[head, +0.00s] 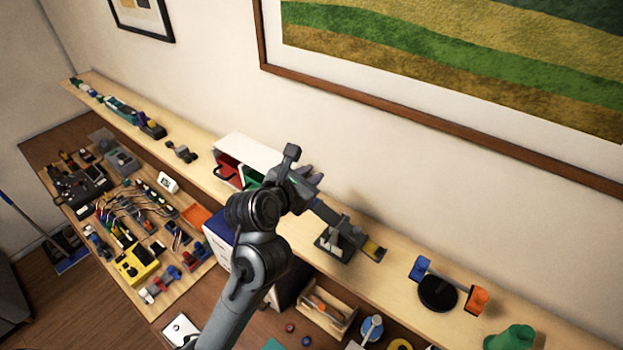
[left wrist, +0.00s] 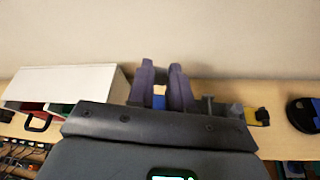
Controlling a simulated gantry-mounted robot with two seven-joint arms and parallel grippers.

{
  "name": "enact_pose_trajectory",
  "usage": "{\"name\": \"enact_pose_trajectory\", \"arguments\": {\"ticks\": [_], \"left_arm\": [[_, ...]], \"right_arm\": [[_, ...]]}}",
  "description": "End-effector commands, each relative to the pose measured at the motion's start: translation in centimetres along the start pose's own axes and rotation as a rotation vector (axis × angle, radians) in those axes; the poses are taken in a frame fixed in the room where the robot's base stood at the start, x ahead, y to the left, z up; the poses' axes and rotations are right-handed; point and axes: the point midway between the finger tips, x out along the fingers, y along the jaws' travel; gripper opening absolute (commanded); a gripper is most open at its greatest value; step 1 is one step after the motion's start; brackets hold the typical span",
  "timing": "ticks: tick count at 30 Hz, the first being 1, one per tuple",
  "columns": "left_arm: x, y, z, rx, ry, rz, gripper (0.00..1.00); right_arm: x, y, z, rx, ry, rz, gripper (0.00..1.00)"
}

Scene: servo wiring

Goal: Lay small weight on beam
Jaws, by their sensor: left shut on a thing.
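The beam (head: 357,238) is a dark bar on a dark stand with an upright post, on the wooden shelf, with a yellow patch at its right end. In the left wrist view the beam (left wrist: 250,116) shows to the right of the fingers. My left gripper (head: 310,173) is at the beam's left end, which it partly hides. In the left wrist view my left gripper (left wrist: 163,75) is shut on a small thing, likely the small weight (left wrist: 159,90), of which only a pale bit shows. A blue patch shows just below it. I cannot tell whether the weight touches the beam. My right gripper is out of view.
A white box (head: 250,150) with red and green parts stands left of the gripper. A black disc (head: 437,292) with blue and orange pieces lies right of the beam. The wall is close behind. The shelf between beam and disc is clear.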

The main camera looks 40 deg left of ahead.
Motion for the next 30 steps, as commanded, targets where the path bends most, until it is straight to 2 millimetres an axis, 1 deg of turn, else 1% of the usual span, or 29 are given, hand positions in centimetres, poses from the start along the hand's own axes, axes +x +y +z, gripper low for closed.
{"name": "enact_pose_trajectory", "arguments": {"ticks": [8,10,18,24,30], "left_arm": [[0.7,-0.6,-1.7,-0.004,0.003,-0.002,0.00],[1.0,-0.7,-2.4,0.002,0.001,0.001,0.00],[1.7,-1.2,-4.0,0.001,0.001,0.001,0.00],[2.0,-1.5,-4.9,0.001,0.000,0.001,0.00],[2.2,-1.7,-5.4,0.002,0.000,0.001,0.00]], "right_arm": [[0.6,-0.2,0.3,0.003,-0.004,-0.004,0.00],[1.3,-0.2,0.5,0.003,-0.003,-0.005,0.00],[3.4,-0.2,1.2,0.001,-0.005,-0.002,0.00],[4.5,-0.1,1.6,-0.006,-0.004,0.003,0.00],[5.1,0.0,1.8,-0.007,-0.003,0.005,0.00]]}}
